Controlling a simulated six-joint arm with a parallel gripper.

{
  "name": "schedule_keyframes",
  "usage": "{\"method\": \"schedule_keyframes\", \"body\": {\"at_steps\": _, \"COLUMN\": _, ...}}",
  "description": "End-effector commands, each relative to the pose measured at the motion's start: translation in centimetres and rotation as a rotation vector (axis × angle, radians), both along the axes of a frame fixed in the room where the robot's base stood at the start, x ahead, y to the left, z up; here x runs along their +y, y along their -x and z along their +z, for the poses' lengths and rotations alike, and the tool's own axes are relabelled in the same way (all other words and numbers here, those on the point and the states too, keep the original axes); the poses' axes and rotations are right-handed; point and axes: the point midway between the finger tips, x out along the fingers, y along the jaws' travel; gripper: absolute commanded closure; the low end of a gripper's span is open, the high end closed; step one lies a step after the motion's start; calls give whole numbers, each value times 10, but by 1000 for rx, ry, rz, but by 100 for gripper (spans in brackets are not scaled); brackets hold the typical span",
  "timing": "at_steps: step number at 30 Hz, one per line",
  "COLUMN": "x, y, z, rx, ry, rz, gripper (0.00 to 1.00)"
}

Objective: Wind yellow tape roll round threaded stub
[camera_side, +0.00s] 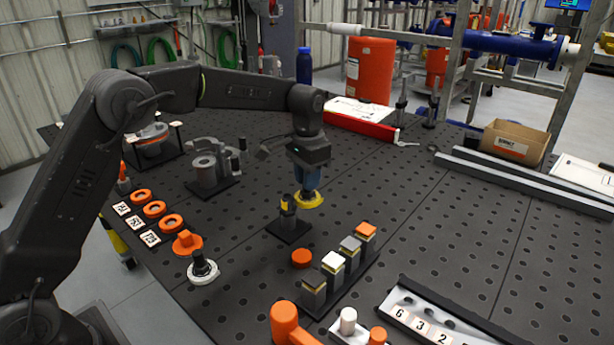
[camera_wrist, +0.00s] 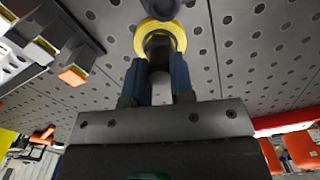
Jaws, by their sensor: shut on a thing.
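The yellow tape roll (camera_side: 309,201) is held at the tips of my gripper (camera_side: 308,180), just above the table. In the wrist view the roll (camera_wrist: 160,37) shows as a yellow ring beyond the two blue fingers of my gripper (camera_wrist: 160,75). The fingers are shut on it. The threaded stub (camera_side: 288,214) stands upright on a dark square base, just left of the roll in the side view, with a yellow band on its upper part. Whether roll and stub touch is unclear.
A row of blocks with coloured tops (camera_side: 333,263) stands in front, near an orange disc (camera_side: 301,258). A grey fixture (camera_side: 208,165) stands behind left. Orange rings (camera_side: 154,209) and number cards lie at left. A red case (camera_side: 362,121) lies at the back. Table right of the roll is clear.

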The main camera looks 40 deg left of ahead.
Motion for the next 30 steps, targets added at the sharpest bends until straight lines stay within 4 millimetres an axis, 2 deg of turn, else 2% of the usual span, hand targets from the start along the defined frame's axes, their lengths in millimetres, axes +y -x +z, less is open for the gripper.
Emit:
{"method": "schedule_keyframes", "body": {"at_steps": 10, "x": -12, "y": 9, "z": 1, "rx": 0, "ry": 0, "rz": -1, "gripper": 100}}
{"method": "schedule_keyframes", "body": {"at_steps": 30, "x": -23, "y": 27, "z": 1, "rx": -1, "ry": 0, "rz": -1, "gripper": 100}}
